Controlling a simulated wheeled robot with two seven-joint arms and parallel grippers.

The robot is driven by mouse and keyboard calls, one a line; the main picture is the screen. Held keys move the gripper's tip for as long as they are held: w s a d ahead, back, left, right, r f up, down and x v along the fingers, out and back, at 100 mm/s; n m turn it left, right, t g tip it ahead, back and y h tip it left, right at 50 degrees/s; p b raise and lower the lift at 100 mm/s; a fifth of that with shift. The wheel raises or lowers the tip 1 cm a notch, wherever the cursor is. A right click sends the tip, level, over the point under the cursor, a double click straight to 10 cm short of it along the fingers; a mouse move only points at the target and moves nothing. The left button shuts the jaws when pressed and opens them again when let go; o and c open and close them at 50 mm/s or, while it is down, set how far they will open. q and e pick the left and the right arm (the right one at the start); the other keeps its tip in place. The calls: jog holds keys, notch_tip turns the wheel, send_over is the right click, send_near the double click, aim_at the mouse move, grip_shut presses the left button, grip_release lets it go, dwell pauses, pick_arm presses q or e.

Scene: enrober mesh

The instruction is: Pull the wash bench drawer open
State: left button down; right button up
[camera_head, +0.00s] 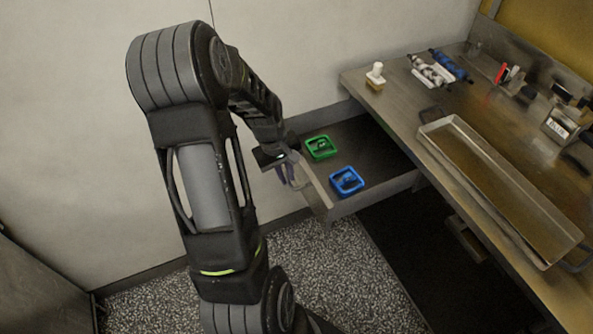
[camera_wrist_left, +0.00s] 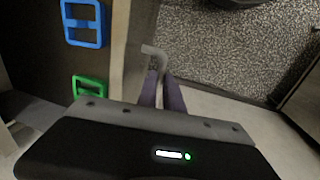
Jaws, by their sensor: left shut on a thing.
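The wash bench drawer (camera_head: 372,147) stands pulled out from the left side of the wash bench (camera_head: 401,88), with its dark inside showing in the head view. A green square frame (camera_head: 320,147) and a blue square frame (camera_head: 346,181) lie in it. My left gripper (camera_head: 291,180) is at the drawer front. In the left wrist view its fingers (camera_wrist_left: 162,88) are shut on the pale drawer handle (camera_wrist_left: 154,50). The drawer's front edge (camera_wrist_left: 122,60) runs beside the fingers, and the blue frame (camera_wrist_left: 83,22) and green frame (camera_wrist_left: 89,87) show behind it. My right gripper is not in view.
A long metal tray (camera_head: 447,141) lies on the bench top. A white-topped brush (camera_head: 375,76), rollers (camera_head: 431,71) and a blue-ended roller (camera_head: 452,67) stand or lie toward its back. Speckled floor (camera_head: 345,275) is clear in front of the drawer.

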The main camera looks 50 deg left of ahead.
pick_arm(q)
jog(key=shift+s+a, duration=0.15)
jog(key=shift+s, duration=0.35)
jog(key=c, duration=1.5)
grip_release()
jog(key=shift+r, duration=0.1)
jog(key=r, duration=0.2)
jog(key=s+r, duration=0.1)
jog(key=r, duration=0.4)
jog(key=shift+s+a+r, duration=0.15)
jog(key=shift+a+r, duration=0.05)
jog(key=shift+r, duration=0.05)
jog(key=shift+s, duration=0.1)
